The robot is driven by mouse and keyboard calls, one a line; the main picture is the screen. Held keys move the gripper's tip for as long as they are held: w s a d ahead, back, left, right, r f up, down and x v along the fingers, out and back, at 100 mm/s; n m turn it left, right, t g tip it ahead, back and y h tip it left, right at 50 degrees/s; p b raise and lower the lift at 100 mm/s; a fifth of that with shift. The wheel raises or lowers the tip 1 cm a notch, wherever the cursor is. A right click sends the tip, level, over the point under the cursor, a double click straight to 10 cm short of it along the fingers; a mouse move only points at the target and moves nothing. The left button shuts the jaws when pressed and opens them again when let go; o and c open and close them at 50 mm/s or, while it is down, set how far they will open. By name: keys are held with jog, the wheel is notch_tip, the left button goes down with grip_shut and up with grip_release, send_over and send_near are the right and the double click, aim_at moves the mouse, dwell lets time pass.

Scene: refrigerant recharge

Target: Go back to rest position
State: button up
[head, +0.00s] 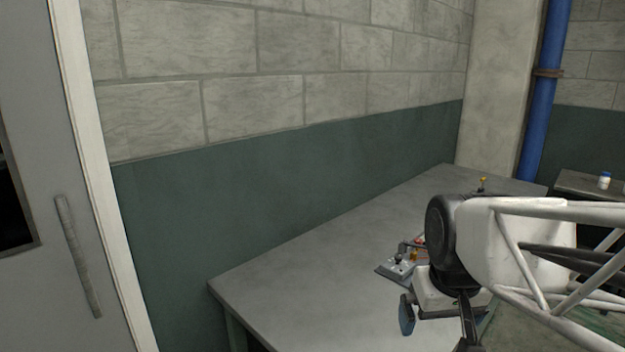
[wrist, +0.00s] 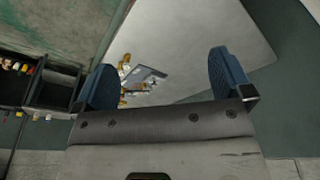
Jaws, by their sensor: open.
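My gripper (wrist: 162,85) shows in the wrist view with its two blue fingers wide apart and nothing between them that it touches. In the head view my gripper (head: 432,325) hangs over the front right part of the grey table (head: 300,280); only one blue finger shows clearly there. A small grey device with brass-coloured fittings (head: 398,268) lies on the table, just left of my arm and partly hidden by it. The same device (wrist: 150,74) shows in the wrist view, beyond the fingers and nearer the left one.
A side table at the right bears a small white bottle (head: 604,180). A grey door (head: 40,180) is at the left and a blue pipe (head: 545,90) runs up the wall. The table's left part is bare.

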jog(key=s+f, duration=0.3)
jog(key=s, duration=0.3)
jog(key=shift+s+a+f+m, duration=0.25)
jog(key=shift+a+m, duration=0.1)
jog(key=shift+m, duration=0.05)
